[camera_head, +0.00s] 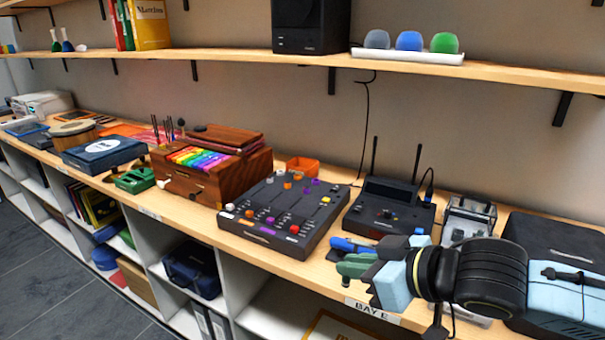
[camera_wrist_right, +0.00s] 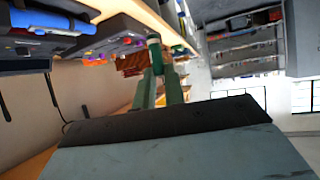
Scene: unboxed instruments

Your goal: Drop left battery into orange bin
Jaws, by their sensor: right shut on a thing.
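My right gripper (camera_head: 345,263) reaches in from the right, above the front edge of the worktop in the head view. In the right wrist view its two green fingers (camera_wrist_right: 158,75) are shut on a small dark green cylinder with a pale band, which looks like the battery (camera_wrist_right: 153,42). In the head view I cannot clearly separate the battery from the fingers. The orange bin (camera_head: 303,166) is a small open box at the back of the worktop, behind the mixer panel, left of and beyond the gripper. My left gripper is not in view.
The dark mixer panel (camera_head: 282,216) with raised knobs lies between gripper and bin. A black device with two antennas (camera_head: 390,207) stands behind the gripper. A blue object (camera_head: 345,245) is close beside the fingers. A wooden box (camera_head: 211,172) stands left. The upper shelf (camera_head: 400,62) overhangs the back.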

